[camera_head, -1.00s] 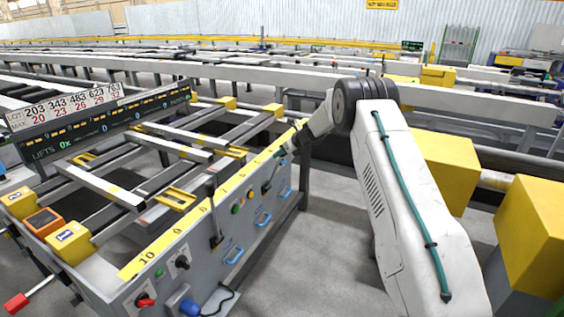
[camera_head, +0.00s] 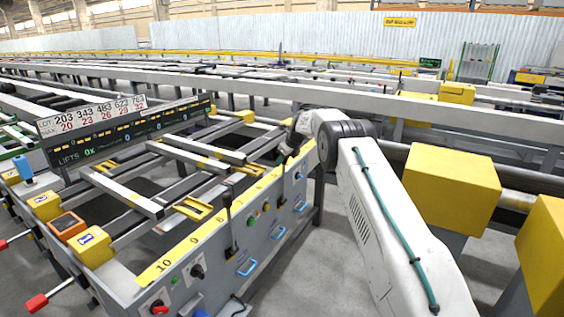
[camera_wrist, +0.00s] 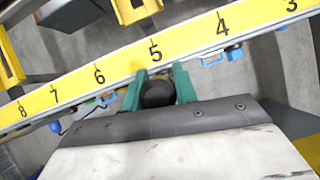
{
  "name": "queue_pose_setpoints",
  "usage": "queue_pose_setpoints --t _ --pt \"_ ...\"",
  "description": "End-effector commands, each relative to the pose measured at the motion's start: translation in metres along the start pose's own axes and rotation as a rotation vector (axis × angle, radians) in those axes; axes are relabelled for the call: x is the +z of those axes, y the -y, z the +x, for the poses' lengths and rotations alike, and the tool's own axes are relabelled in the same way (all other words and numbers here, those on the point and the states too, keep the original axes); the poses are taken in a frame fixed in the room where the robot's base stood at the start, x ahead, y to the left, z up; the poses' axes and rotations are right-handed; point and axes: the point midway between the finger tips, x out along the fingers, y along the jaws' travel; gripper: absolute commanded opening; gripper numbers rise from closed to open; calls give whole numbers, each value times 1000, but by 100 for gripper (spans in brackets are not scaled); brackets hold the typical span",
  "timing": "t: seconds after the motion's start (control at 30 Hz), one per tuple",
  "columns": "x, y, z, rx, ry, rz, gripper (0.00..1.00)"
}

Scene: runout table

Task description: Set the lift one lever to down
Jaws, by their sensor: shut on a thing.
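In the wrist view, my gripper (camera_wrist: 158,90) has its teal fingers shut on a dark round lever knob (camera_wrist: 158,94), beside the 5 mark of the yellow scale. The lever's shaft is hidden below the knob, so its tilt cannot be told there. In the head view, my gripper (camera_head: 291,147) is small and partly hidden by my wrist, at the far part of the grey control panel (camera_head: 215,262). A second black lever (camera_head: 228,210) stands roughly upright on the nearer part of the panel. I cannot read any lever label.
The yellow numbered scale (camera_head: 215,222) runs along the panel's top edge. The panel front has knobs and blue handles (camera_head: 247,267). Yellow boxes (camera_head: 452,188) stand right of my arm. A display board (camera_head: 125,133) stands at the left. Grey floor lies before the panel.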

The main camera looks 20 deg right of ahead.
Motion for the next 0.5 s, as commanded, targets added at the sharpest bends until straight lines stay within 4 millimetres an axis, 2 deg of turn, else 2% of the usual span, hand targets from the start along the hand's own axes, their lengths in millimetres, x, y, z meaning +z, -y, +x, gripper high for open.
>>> queue_pose_setpoints --t 0.2,0.23,0.3,0.5 --pt "-1 -1 1 1 -1 -2 0" --pt "-1 -1 1 1 -1 -2 37" --pt "-1 -1 1 1 -1 -2 50" --pt "0 -1 1 2 -1 -2 50"
